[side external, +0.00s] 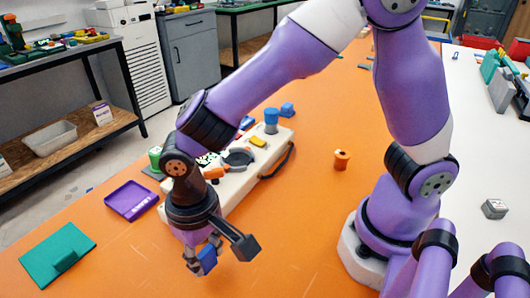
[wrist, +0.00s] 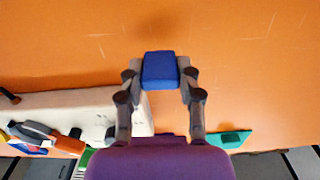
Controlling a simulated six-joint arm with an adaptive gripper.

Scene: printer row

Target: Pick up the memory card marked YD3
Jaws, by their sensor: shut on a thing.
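My gripper (side external: 207,262) is shut on a small blue block-like piece (side external: 208,258) and holds it above the orange table. In the wrist view the blue piece (wrist: 160,70) sits between both fingertips of my gripper (wrist: 160,72), with a finger touching each side. No YD3 marking can be read on it, so I cannot tell from lettering whether it is the named memory card.
A beige board (side external: 240,180) with fittings and a black handle lies behind my gripper. A purple tray (side external: 131,200) and a green plate (side external: 58,253) lie left. An orange spool (side external: 342,160) stands right. The front table (side external: 130,270) is clear.

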